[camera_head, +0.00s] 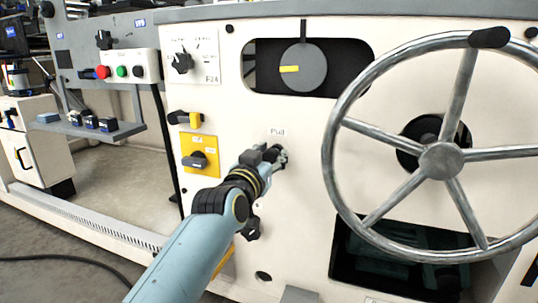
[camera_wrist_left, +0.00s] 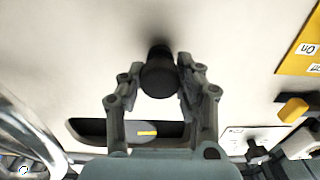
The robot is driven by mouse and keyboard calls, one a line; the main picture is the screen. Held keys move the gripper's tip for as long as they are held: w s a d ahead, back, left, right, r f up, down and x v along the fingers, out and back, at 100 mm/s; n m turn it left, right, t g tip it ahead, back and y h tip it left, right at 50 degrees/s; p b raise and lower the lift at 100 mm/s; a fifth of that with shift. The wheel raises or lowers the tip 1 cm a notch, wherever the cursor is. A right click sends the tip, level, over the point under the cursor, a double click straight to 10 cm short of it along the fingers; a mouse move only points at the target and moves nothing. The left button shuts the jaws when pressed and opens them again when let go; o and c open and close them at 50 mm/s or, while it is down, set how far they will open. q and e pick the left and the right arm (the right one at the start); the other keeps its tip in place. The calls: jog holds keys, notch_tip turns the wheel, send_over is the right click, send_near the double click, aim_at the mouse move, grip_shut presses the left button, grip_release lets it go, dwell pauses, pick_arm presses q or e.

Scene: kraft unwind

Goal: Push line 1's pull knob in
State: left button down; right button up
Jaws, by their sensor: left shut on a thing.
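The black pull knob (camera_wrist_left: 158,78) stands out from the cream panel in the left wrist view, with its dark shaft reaching the panel. My left gripper (camera_wrist_left: 158,82) is shut on it, one finger on each side. In the head view my left gripper (camera_head: 277,156) is at the panel just below the "Pull" label (camera_head: 277,132), and it hides most of the knob there. My right gripper is in neither view.
A large metal handwheel (camera_head: 440,160) stands out from the panel right of my left gripper. A yellow switch plate (camera_head: 199,146) is to the left. A round dial (camera_head: 303,68) sits in a dark slot above. A black knob (camera_head: 251,230) is below.

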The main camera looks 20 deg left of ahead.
pick_arm(q)
jog(key=shift+w+r, duration=0.1)
jog(key=shift+w, duration=0.1)
jog(key=c, duration=0.9)
grip_release()
jog(key=shift+s, duration=0.4)
jog(key=s, duration=0.6)
jog(key=shift+s+a, duration=0.1)
jog(key=shift+s, duration=0.25)
